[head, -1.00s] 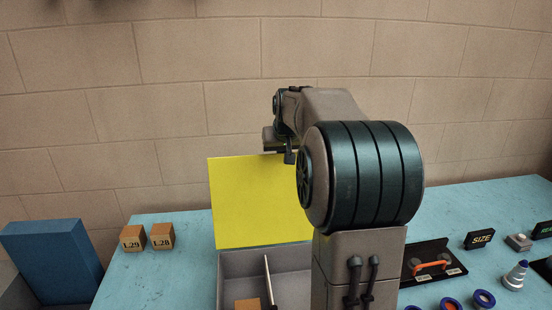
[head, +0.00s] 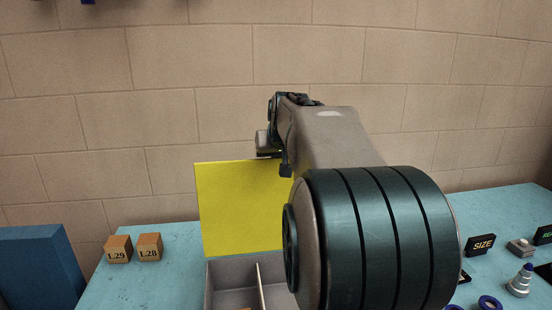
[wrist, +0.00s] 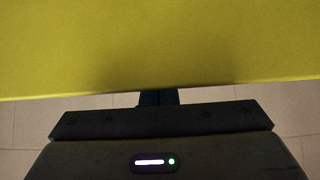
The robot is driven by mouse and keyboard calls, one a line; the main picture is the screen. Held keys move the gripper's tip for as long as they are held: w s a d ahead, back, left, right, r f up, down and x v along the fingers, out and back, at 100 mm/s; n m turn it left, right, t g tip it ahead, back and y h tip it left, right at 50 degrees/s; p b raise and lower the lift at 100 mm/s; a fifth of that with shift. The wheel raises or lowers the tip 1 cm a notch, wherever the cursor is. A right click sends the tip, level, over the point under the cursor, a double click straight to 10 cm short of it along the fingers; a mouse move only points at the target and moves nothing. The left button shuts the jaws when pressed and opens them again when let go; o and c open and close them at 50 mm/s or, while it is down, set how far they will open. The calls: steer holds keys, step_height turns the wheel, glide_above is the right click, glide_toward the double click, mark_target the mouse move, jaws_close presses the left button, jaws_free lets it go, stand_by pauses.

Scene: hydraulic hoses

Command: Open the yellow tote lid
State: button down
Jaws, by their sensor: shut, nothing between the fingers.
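The yellow lid (head: 243,208) stands raised, close to upright, at the back of the grey tote (head: 230,285). The tote is open in front of it, with a thin divider (head: 260,286) inside; my arm hides its right part and the lid's right side. My gripper (head: 268,154) is at the lid's top edge. In the wrist view, the lid (wrist: 160,45) fills the upper half and its edge passes just above the shut fingers (wrist: 158,98). Nothing shows held between them; whether they touch the lid I cannot tell.
Two orange-brown blocks, L29 (head: 118,250) and L28 (head: 149,247), sit left of the tote on the blue table (head: 180,236). A blue box (head: 40,265) is at far left. A SIZE sign (head: 481,244), a stepped fitting (head: 520,281) and rings (head: 489,302) are at right. A block wall stands behind.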

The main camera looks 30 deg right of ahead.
steer(key=b+v, duration=0.1)
steer(key=v, duration=1.2)
steer(key=shift+s+r, duration=0.3)
steer(key=shift+a, duration=0.15)
